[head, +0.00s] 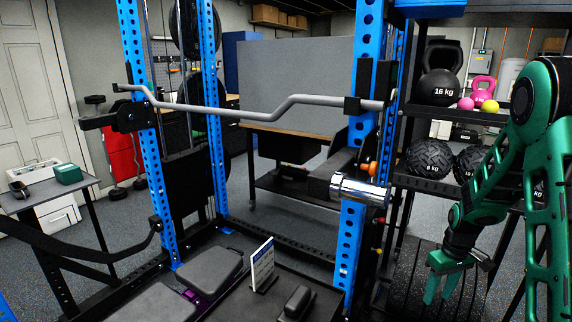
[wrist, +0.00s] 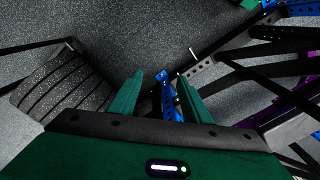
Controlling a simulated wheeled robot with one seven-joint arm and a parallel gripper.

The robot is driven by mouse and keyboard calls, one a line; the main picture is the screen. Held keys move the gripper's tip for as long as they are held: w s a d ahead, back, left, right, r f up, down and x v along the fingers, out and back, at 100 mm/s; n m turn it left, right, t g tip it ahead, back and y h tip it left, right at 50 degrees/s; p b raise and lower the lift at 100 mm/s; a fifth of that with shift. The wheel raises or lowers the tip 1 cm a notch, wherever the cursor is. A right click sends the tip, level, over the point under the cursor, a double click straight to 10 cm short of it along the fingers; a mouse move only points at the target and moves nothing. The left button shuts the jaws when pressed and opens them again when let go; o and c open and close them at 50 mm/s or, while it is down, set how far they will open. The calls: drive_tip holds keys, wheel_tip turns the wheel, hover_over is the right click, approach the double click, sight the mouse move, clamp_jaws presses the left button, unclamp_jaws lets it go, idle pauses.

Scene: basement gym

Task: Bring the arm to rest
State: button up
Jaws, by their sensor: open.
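My green arm hangs at the right of the head view, bent so that my gripper (head: 440,288) points down. The gripper is open, with its two green fingers apart and nothing between them. In the wrist view my gripper (wrist: 158,95) also shows open and empty, above the floor and the foot of the blue rack (wrist: 168,92). In the head view the gripper is to the right of the blue rack post (head: 352,240) and in front of the weight shelf (head: 480,115). I cannot tell its exact gap to the shelf.
A bent grey bar (head: 230,110) lies across the rack. A padded bench (head: 205,270) and a small sign (head: 262,265) are inside it. The shelf holds a 16 kg kettlebell (head: 440,85), a pink kettlebell (head: 483,88) and black balls (head: 430,159). A side table (head: 40,198) stands at left.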

drive_tip(key=s+a+r+m, duration=0.1)
drive_tip(key=s+r+m, duration=0.2)
drive_tip(key=s+r, duration=0.3)
drive_tip(key=s+a+r+m, duration=0.1)
drive_tip(key=s+r+m, duration=0.2)
drive_tip(key=s, duration=1.1)
drive_tip(key=s+a+r+m, duration=0.1)
drive_tip(key=s+r+m, duration=0.2)
drive_tip(key=s+r, duration=0.7)
drive_tip(key=shift+s, duration=0.3)
drive_tip(key=c, duration=0.3)
drive_tip(key=shift+a, duration=0.15)
